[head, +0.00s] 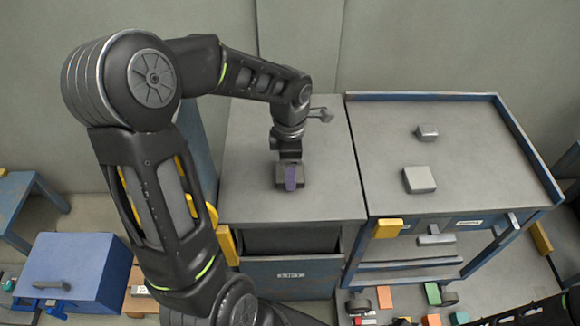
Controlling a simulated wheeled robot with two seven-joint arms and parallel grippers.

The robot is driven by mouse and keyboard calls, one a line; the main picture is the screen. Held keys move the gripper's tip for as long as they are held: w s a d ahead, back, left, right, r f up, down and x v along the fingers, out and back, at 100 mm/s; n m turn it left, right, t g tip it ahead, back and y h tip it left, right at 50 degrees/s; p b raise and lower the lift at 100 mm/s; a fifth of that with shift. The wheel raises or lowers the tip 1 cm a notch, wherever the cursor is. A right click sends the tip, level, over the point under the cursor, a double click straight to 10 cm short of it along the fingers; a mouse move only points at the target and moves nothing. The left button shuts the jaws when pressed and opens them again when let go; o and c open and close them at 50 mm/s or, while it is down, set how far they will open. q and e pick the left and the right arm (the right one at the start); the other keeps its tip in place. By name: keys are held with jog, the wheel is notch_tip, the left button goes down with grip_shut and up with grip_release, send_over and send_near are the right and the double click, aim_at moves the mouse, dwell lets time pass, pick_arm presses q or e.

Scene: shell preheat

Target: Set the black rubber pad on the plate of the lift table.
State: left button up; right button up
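My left gripper (291,178) points down over the grey top of the cabinet (250,130) in the middle. A small purple piece (291,182) shows between its dark fingers. I cannot tell whether they press on it or stand around it, nor whether it touches the top. I cannot make out a black rubber pad; a dark pad could be lost against the dark gripper. No lift table plate can be identified with certainty. Part of my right arm (540,314) shows at the lower right edge; its gripper cannot be made out.
A blue-rimmed grey table (460,135) at right carries a light grey block (419,180) and a smaller one (427,132). A blue box (75,265) stands lower left. Small coloured blocks, one orange (385,297), one green (433,293), lie low at the front.

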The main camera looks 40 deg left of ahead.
pick_arm(q)
jog(key=shift+f, duration=0.2)
jog(key=o, duration=1.5)
jog(key=shift+r, duration=0.1)
jog(key=shift+c, duration=0.2)
jog(key=shift+r, duration=0.1)
notch_tip(320, 180, up, 12)
jog(key=shift+p, duration=0.4)
